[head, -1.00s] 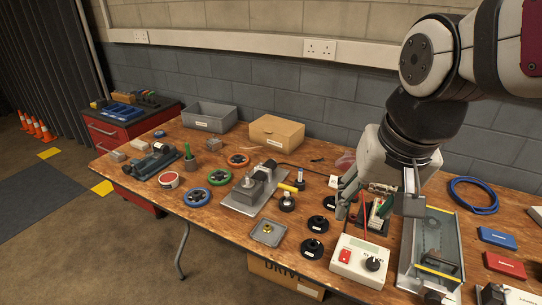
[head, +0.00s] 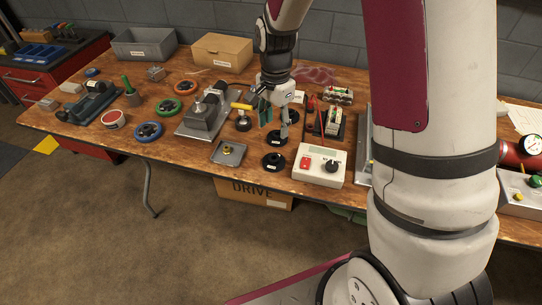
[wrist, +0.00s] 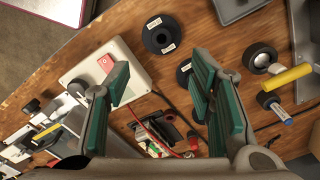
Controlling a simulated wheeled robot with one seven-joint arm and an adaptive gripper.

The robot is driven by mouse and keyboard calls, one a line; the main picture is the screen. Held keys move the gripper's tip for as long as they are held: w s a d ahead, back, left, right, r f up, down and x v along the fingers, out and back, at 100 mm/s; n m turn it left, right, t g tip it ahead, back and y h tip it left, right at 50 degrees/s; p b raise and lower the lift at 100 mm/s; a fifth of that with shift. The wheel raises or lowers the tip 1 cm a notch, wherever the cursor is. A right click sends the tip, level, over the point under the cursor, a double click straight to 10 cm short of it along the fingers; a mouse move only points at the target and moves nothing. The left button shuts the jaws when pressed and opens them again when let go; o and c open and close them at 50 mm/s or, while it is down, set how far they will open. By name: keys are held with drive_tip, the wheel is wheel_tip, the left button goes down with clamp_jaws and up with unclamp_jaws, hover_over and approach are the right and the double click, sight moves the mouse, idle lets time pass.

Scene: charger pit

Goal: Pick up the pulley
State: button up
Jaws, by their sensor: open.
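Several black hub-like discs with white labels stand on the bench and look like pulleys; I cannot read the labels or tell which is meant. In the head view the front disc (head: 273,162) lies left of the white control box, with another disc (head: 277,139) behind it. The wrist view shows the front disc (wrist: 155,40) whole; the second disc (wrist: 184,74) is partly hidden by the right finger. My gripper (head: 274,121) is above the rear discs, open and empty; in the wrist view its teal-padded fingers (wrist: 160,76) are wide apart.
The white control box (head: 320,165) with a red switch stands right of the discs. A metal tray (head: 229,153), a grey machine on a plate (head: 205,115) and a yellow-handled tool (head: 242,120) stand left. Coloured wheels, including a blue one (head: 148,132), lie farther left.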

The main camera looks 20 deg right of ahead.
wheel_tip(320, 180, down, 8)
drive_tip(key=shift+f, duration=0.2)
drive_tip(key=shift+w+d+f, duration=0.1)
drive_tip(key=shift+w+f, duration=0.05)
drive_tip(key=shift+f, duration=1.15)
drive_tip(key=shift+w+d+f, duration=0.1)
drive_tip(key=shift+f, duration=1.2)
drive_tip(key=shift+c, duration=0.3)
clamp_jaws()
